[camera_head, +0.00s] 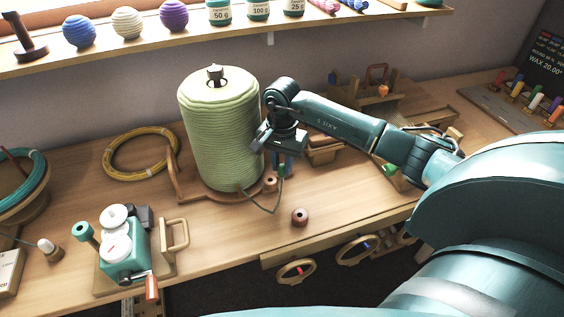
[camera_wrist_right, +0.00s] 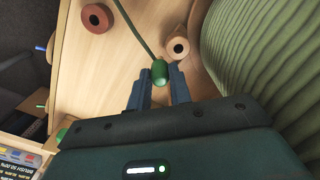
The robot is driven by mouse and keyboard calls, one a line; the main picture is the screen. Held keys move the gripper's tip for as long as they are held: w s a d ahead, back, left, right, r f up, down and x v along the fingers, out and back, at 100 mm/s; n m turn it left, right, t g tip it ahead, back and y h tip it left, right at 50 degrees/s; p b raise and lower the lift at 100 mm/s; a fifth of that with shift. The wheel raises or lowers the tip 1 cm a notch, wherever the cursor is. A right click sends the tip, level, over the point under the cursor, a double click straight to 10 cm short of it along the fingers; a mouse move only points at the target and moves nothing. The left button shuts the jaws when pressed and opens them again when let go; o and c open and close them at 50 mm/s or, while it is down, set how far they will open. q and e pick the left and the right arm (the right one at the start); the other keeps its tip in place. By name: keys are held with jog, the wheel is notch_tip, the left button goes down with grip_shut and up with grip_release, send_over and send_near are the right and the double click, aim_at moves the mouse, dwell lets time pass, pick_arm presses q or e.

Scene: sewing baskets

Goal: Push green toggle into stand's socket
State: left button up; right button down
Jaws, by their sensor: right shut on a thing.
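The green toggle (camera_head: 281,171) is a small rounded piece on a green cord (camera_head: 262,208) that loops down to the big yarn spool (camera_head: 218,130). The toggle also shows in the right wrist view (camera_wrist_right: 159,72). My right gripper (camera_wrist_right: 158,84) is shut on it, with a finger on each side. The spool's wooden stand (camera_head: 182,188) has a short round socket (camera_wrist_right: 177,47) with a dark hole at its front right. The toggle is outside the socket, close beside it in the wrist view; its height above it is hard to judge. My left gripper is not in view.
A brown wooden ring (camera_head: 300,217) lies on the bench right of the stand. A winding machine (camera_head: 125,245) and a yellow hoop (camera_head: 140,153) are to the left. The spool rises close beside my right gripper. Bench in front of the stand is mostly clear.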

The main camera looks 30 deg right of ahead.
aim_at(282, 164)
pick_arm(q)
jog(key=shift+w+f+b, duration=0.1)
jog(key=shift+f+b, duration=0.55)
jog(key=shift+b, duration=0.1)
pick_arm(e)
jog(key=shift+f, duration=0.9)
jog(key=c, duration=1.2)
grip_release()
jog(key=shift+c, duration=0.2)
notch_tip(282, 164, up, 2)
jog(key=shift+w+r, duration=0.1)
jog(key=shift+r, duration=0.1)
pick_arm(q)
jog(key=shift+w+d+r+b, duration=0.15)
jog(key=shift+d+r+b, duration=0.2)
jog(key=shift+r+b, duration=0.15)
pick_arm(e)
notch_tip(282, 164, up, 11)
jog(key=shift+f, duration=0.15)
